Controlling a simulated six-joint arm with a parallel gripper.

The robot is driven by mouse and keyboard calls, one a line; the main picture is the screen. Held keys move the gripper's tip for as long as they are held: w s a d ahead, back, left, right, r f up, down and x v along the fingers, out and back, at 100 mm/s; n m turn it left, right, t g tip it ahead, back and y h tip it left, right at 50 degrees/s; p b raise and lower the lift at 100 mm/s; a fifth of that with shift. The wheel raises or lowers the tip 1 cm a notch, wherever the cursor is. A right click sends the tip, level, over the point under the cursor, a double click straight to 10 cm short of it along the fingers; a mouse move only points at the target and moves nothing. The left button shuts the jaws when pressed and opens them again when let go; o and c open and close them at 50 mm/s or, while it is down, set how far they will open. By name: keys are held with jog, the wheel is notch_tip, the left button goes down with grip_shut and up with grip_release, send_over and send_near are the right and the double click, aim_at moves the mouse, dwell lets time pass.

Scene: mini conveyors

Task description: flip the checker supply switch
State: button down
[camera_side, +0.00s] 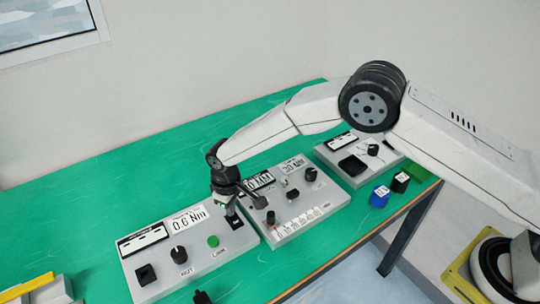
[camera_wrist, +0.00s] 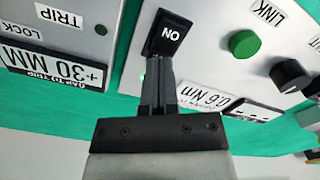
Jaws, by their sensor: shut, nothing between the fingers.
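A black rocker switch (camera_wrist: 168,32) marked ON, upside down in the wrist view, sits on the grey panel with the 0.6 Nm display (camera_wrist: 215,97). In the side view the switch (camera_side: 236,223) is at the right end of the front-left panel (camera_side: 190,268). My gripper (camera_side: 231,212) points down over it. In the wrist view my gripper's fingers (camera_wrist: 160,62) are together and empty, their tips at the near edge of the switch. I cannot tell whether they touch it. The tips hide part of that edge. No label reading "checker supply" is legible.
A green button (camera_wrist: 243,43) and a black knob (camera_wrist: 290,75) share the panel. A second panel (camera_side: 325,203) with knobs stands close to the right, and a third panel (camera_side: 382,173) farther back. Blue (camera_side: 379,196) and black (camera_side: 400,182) blocks sit near the table's right edge. The green table's back left is clear.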

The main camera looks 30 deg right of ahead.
jog(key=shift+f, duration=0.4)
dwell(0.3)
jog(key=shift+r, duration=3.55)
jog(key=shift+d, duration=0.1)
